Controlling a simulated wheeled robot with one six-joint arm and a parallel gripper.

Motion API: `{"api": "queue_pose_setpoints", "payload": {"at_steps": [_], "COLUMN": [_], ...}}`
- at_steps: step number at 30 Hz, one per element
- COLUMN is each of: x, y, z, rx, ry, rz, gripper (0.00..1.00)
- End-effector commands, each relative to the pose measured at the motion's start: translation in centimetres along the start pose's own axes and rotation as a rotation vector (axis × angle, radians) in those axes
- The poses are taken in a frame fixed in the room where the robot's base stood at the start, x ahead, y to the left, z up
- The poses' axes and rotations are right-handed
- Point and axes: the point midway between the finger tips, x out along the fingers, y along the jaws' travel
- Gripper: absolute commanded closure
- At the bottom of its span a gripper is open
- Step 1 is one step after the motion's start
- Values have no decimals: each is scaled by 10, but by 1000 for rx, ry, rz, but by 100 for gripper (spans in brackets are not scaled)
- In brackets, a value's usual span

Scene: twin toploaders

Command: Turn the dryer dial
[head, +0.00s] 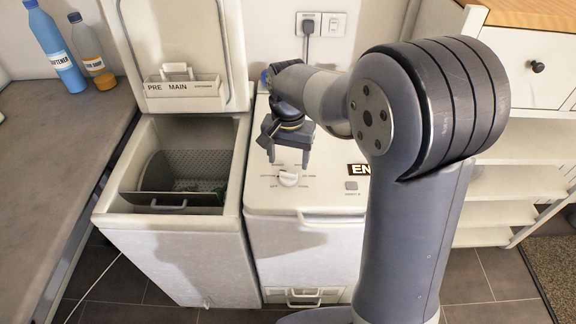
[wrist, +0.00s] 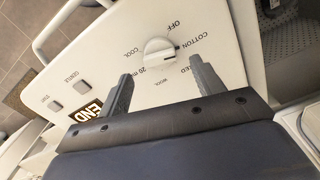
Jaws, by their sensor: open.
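The dryer (head: 262,203) is the right-hand machine, with a white top panel. Its white round dial (head: 289,179) also shows in the wrist view (wrist: 158,51), ringed by labels such as OFF, COTTON, COOL and 20 min. A dark mark shows at the dial's right side in the wrist view, towards COTTON; its exact setting is hard to tell. My gripper (head: 287,158) is open and empty above the panel, behind the dial in the head view. In the wrist view its fingers (wrist: 160,72) lie apart, with the dial just beyond their tips, not between them.
The display (head: 358,169) reads END, partly behind my arm. Two square buttons (wrist: 83,88) sit on the panel. The left machine (head: 172,245) has its lid (head: 185,50) raised and drum (head: 185,170) exposed. Bottles (head: 56,55) stand on the left counter. A shelf unit (head: 520,145) is at right.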

Motion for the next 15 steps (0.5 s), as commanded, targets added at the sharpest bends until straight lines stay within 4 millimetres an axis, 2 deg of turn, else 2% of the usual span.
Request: {"api": "queue_pose_setpoints", "payload": {"at_steps": [1,6,15], "x": [10,31,40], "y": [1,0,0], "z": [1,0,0], "rx": [0,0,0], "ry": [-4,-2,1], "rz": [3,1,-1], "gripper": [36,36,36]}}
